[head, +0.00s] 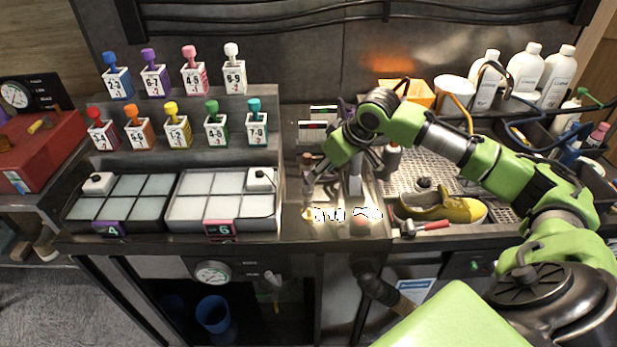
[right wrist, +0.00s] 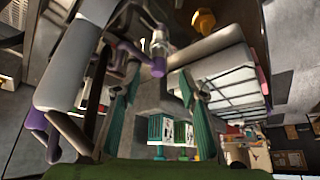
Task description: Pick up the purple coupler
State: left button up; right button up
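My right arm reaches in from the right in the head view. Its gripper (head: 322,172) is over the narrow metal station between the trays and the sink. In the right wrist view the fingers of my right gripper (right wrist: 155,95) stand apart with a gap between them, and nothing is clearly held. A purple coupler-like fitting (right wrist: 127,50) is just beyond the fingertips, close to the left finger. Another purple piece (right wrist: 38,121) is at the left edge by a grey pipe. I cannot tell which is the purple coupler. My left gripper is not in view.
Numbered blocks with coloured knobs stand on a stepped shelf (head: 262,110). Below it are two trays with pale pads, the right one pink-tagged (head: 220,227). A yellow shoe (head: 440,207) lies in the sink to the right. White bottles (head: 525,68) stand at the back right.

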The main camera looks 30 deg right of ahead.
jog(key=x, duration=0.3)
jog(key=shift+w+a+r, duration=0.15)
jog(key=shift+w, duration=0.05)
jog(key=p+x, duration=0.2)
jog(key=x, duration=0.1)
jog(key=shift+w, duration=0.3)
jog(key=x, duration=0.2)
jog(key=shift+w+f, duration=0.2)
jog(key=shift+f, duration=0.1)
jog(key=shift+s, duration=0.1)
grip_shut()
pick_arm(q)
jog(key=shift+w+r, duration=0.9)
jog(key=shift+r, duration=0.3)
pick_arm(e)
jog(key=shift+r, duration=0.1)
